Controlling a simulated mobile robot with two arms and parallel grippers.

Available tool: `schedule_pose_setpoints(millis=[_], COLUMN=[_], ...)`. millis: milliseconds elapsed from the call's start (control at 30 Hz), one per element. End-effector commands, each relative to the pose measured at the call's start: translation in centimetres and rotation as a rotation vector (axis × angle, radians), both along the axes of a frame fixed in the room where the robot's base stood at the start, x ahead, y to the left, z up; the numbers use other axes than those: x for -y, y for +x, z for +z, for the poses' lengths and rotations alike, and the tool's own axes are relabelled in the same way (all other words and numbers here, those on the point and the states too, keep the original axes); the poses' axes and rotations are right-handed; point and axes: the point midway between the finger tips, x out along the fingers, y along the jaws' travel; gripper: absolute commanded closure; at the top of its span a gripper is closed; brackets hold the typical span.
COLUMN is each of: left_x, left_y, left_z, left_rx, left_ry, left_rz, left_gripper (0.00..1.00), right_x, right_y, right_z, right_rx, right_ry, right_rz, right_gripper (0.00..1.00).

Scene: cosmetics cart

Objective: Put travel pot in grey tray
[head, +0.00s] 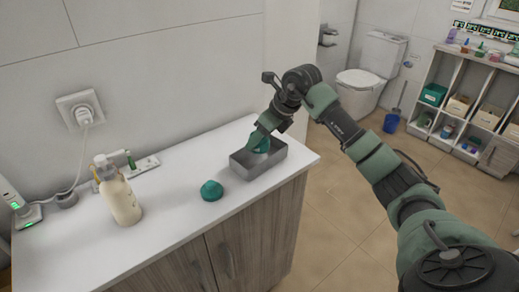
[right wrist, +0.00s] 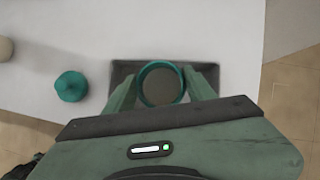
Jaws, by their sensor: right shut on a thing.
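The travel pot (head: 262,147) is a teal round pot at the grey tray on the counter. In the right wrist view, the pot (right wrist: 161,84) shows as a teal ring with a grey-brown inside, lying within the outline of the grey tray (right wrist: 124,72). My right gripper (head: 260,142) is shut on the pot, one finger on each side. The grey tray (head: 262,174) is a rectangular open box near the counter's right end. I cannot tell whether the pot touches the tray floor. My left gripper is not in view.
A teal knobbed piece (head: 211,190), perhaps a lid, lies on the counter left of the tray; it also shows in the right wrist view (right wrist: 71,86). A cream pump bottle (head: 121,199) stands further left. The counter (head: 172,225) is clear between them.

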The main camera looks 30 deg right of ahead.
Motion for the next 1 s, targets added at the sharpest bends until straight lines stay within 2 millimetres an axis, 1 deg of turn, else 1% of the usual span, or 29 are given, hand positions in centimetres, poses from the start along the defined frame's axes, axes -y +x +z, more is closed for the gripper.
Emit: schedule_pose_setpoints(millis=[200, 433, 500, 700, 833, 867, 900, 933, 1000], left_x=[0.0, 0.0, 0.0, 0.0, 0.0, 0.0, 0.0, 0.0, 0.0], left_y=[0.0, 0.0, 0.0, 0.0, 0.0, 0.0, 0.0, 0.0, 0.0], left_z=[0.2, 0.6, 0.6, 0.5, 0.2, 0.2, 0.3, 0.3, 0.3], left_rx=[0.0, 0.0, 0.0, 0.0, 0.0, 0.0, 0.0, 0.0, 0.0], left_ry=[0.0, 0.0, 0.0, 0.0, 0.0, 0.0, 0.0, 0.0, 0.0], left_rz=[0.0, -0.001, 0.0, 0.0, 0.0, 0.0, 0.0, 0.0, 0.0], left_gripper=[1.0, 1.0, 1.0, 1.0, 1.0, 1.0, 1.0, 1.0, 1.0], right_x=[0.0, 0.0, 0.0, 0.0, 0.0, 0.0, 0.0, 0.0, 0.0], right_y=[0.0, -0.1, 0.0, 0.0, 0.0, 0.0, 0.0, 0.0, 0.0], right_z=[-1.4, -4.4, -4.6, -4.6, -5.0, -5.0, -5.0, -5.0, -5.0], right_rx=[0.001, -0.002, 0.002, 0.002, 0.002, 0.001, 0.0, 0.0, 0.0], right_ry=[0.001, 0.002, 0.0, 0.0, -0.001, 0.0, 0.0, 0.0, 0.0], right_rz=[0.0, 0.0, 0.001, 0.001, 0.0, 0.001, 0.001, 0.001, 0.001], right_gripper=[0.94, 0.94, 0.94, 0.94, 0.94, 0.4, 0.29, 0.24, 0.24])
